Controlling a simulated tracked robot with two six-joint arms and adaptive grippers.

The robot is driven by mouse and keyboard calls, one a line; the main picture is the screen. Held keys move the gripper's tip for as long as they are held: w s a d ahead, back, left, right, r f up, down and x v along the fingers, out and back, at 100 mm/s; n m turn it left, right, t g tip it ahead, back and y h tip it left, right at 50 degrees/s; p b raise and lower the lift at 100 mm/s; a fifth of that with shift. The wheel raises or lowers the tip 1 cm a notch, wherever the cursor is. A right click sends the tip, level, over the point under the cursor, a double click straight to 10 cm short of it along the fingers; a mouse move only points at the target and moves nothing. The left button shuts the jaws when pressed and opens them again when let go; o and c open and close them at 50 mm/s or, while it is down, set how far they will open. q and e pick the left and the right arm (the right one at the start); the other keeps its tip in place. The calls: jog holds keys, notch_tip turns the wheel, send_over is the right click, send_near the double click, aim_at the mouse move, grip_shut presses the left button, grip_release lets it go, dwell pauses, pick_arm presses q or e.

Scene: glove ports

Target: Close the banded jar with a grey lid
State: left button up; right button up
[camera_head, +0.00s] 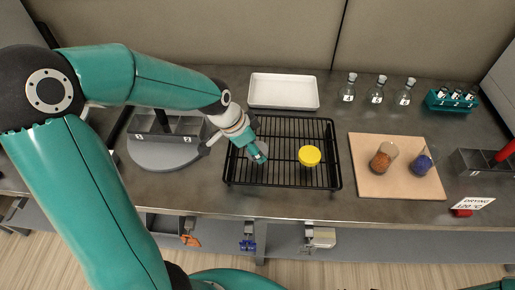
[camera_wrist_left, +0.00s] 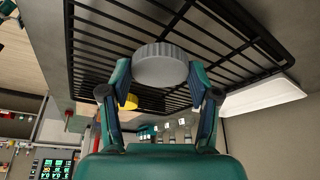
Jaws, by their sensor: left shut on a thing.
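A grey lid (camera_wrist_left: 160,66) with a ribbed edge sits between the fingertips of my left gripper (camera_wrist_left: 160,84), which is shut on it. In the head view my left gripper (camera_head: 259,153) is over the left part of the black wire rack (camera_head: 285,180). The lid (camera_head: 262,147) is partly hidden there; I cannot tell whether it touches the rack. On the wooden board (camera_head: 395,190) are a jar with brown contents (camera_head: 381,162) and a jar with blue contents (camera_head: 420,165). I cannot make out bands on either. My right gripper is not in view.
A yellow lid (camera_head: 310,155) lies on the rack. A white tray (camera_head: 284,91) is behind it. Several corked bottles (camera_head: 377,91) and a teal rack (camera_head: 452,100) stand at the back right. A grey divided bin (camera_head: 166,130) is left. A drying sign (camera_head: 473,203) stands at the front right.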

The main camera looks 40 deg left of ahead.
pick_arm(q)
notch_tip(320, 180, up, 20)
jog(key=p, duration=0.1)
jog(key=shift+f, duration=0.25)
